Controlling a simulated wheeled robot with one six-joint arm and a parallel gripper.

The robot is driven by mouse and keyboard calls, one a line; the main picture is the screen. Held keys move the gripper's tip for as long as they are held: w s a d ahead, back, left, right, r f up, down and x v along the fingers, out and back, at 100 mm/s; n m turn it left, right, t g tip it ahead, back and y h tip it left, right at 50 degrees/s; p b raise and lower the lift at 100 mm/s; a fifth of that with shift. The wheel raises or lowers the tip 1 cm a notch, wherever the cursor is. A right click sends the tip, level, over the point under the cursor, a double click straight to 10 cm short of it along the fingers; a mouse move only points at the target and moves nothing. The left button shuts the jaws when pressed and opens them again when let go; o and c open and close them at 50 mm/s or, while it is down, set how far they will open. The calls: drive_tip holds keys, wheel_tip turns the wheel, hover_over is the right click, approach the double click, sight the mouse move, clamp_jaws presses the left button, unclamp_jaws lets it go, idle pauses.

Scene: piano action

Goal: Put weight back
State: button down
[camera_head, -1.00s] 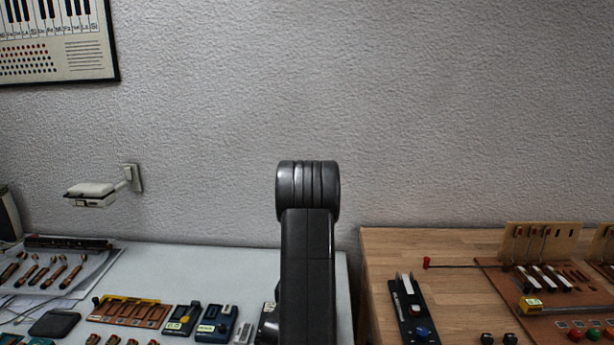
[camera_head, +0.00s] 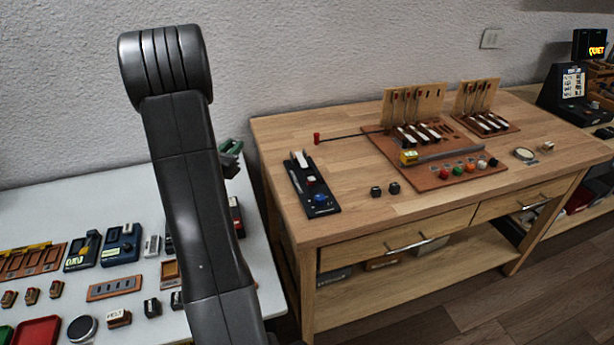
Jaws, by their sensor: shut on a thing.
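My dark grey arm (camera_head: 195,185) rises across the left half of the head view and covers the right part of the white table. My gripper is hidden behind it, so I cannot see the jaws or anything in them. A small green and dark piece (camera_head: 231,152) shows just right of the arm near the white table's back corner. I cannot tell what it belongs to. No piece can be picked out surely as the weight. Two small dark blocks (camera_head: 385,190) stand on the wooden bench, and small dark blocks (camera_head: 152,307) stand on the white table.
The wooden bench (camera_head: 345,225) has a black device (camera_head: 312,184), a red-brown board with key models (camera_head: 440,178) and a rod with a red end (camera_head: 317,138). The white table (camera_head: 90,190) is crowded with small parts at the front. A gap separates the two tables.

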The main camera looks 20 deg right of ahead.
drive_tip(key=s+d+r+m+g+h+b, duration=0.2)
drive_tip(key=s+d+m+g+h+b, duration=0.1)
drive_tip(key=d+g, duration=0.4)
drive_tip(key=s+d+r+m+g+h+b, duration=0.2)
drive_tip(key=s+d+m+g, duration=0.4)
drive_tip(key=d, duration=0.3)
drive_tip(key=shift+d+r+m+g+h+b, duration=0.15)
drive_tip(key=shift+r+m+g+h+b, duration=0.1)
drive_tip(key=shift+m+g+h+b, duration=0.55)
drive_tip(key=shift+f, duration=0.1)
wheel_tip(320, 180, down, 10)
drive_tip(key=shift+r+b, duration=0.25)
drive_tip(key=shift+b, duration=0.25)
drive_tip(key=shift+f, duration=0.25)
drive_tip(key=c, duration=1.3)
unclamp_jaws()
